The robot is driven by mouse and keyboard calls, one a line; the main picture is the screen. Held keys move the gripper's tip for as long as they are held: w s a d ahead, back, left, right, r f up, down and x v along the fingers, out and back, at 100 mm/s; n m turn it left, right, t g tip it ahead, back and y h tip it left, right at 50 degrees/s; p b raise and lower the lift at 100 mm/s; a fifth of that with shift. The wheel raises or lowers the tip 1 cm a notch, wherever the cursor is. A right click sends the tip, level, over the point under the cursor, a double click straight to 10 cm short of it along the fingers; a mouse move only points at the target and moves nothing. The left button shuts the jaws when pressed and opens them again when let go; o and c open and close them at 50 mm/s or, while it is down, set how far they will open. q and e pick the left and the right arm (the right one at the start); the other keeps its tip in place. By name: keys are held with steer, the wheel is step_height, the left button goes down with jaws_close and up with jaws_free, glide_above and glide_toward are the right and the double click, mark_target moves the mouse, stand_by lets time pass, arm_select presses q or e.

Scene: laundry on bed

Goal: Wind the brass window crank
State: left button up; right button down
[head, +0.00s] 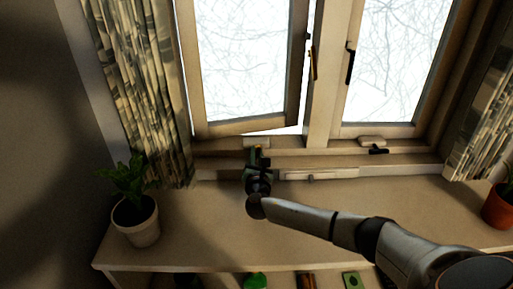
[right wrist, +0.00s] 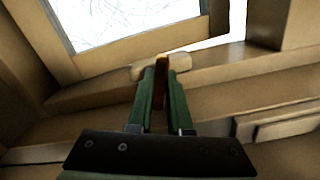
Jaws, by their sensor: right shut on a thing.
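My right gripper (head: 257,158) reaches the bottom rail of the left window pane, its green fingers pointing at the frame. In the right wrist view its two fingers (right wrist: 160,85) are shut on a narrow brown-brass piece, the crank (right wrist: 160,94), which shows between them. A pale block (right wrist: 180,62) sits on the frame just beyond the fingertips. The left window sash (head: 248,126) stands ajar, with a bright gap along its lower right edge. My left gripper is not in view.
A potted plant (head: 135,218) stands at the left of the sill shelf (head: 210,230), and a terracotta pot (head: 498,206) at the right. Patterned curtains (head: 145,90) hang on both sides. A dark handle (head: 378,151) sits under the right pane. The shelf's middle is clear beneath my arm.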

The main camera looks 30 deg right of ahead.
steer(key=shift+n+p, duration=1.05)
steer(key=shift+n, duration=0.95)
steer(key=c, duration=0.8)
jaws_free()
steer(key=shift+c, duration=0.2)
steer(key=p+v, duration=0.1)
steer(key=v, duration=1.1)
steer(key=shift+s, duration=0.3)
